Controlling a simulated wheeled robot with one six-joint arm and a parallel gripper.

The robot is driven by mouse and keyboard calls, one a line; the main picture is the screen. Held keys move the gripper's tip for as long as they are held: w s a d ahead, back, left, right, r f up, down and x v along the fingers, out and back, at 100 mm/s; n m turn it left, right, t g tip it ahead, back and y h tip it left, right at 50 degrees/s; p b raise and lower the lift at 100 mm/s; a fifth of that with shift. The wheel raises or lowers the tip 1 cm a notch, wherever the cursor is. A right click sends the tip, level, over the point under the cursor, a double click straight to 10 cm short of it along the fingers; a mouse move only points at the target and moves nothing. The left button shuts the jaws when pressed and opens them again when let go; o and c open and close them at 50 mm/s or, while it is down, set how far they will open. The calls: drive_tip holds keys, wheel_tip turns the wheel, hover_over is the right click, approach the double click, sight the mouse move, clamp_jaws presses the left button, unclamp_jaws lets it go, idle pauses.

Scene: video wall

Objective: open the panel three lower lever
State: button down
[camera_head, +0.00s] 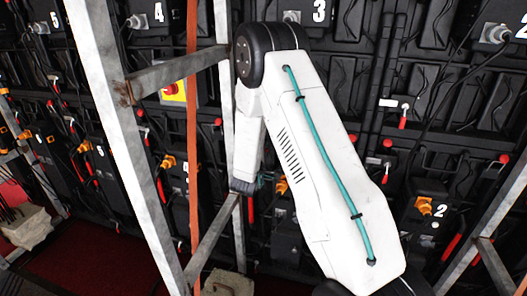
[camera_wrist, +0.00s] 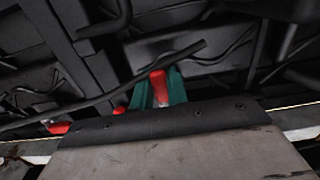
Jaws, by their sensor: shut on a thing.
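The panel marked 3 (camera_head: 318,11) is at the top middle of the head view, with much of the black wall below it hidden behind my white arm. In the wrist view, my gripper (camera_wrist: 160,84) shows two teal fingers at the centre. They are shut on a red lever handle (camera_wrist: 157,77), which stands up between them. In the head view, the dark end of my wrist is left of centre, and the fingers and the held lever are mostly hidden there. I cannot tell the lever's exact angle.
A grey metal frame post (camera_head: 125,140) stands in front of the wall at the left, with a crossbar (camera_head: 180,72) near my arm. An orange strap (camera_head: 192,130) hangs beside it. Cables, orange plugs (camera_head: 424,206) and other red levers (camera_head: 403,120) crowd the wall.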

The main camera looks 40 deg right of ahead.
drive_tip(key=c, duration=1.4)
unclamp_jaws()
drive_tip(key=shift+a, duration=0.15)
drive_tip(key=v, duration=0.7)
drive_tip(key=shift+s+a, duration=0.25)
